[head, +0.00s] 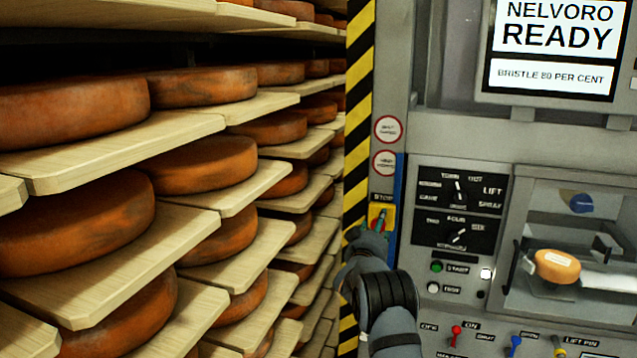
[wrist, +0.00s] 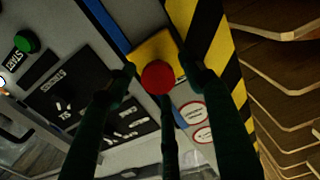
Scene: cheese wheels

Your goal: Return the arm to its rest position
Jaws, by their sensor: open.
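My gripper (head: 379,226) is at the lower middle of the head view, in front of the yellow plate (head: 376,210) marked STOP. In the wrist view my gripper (wrist: 163,84) shows dark green fingers spread apart, with nothing held between them. The red round button (wrist: 157,77) on the yellow plate shows between the fingertips. I cannot tell whether any finger touches the button or the plate. In the head view the button is hidden behind my gripper. My arm comes up from the bottom edge.
Wooden shelves (head: 190,124) with orange cheese wheels (head: 70,104) fill the left, close beside a yellow-black striped post (head: 358,120). On the right a grey machine has a knob panel (head: 459,190), a screen (head: 555,40) reading READY, and a window with a cheese (head: 557,266) behind it.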

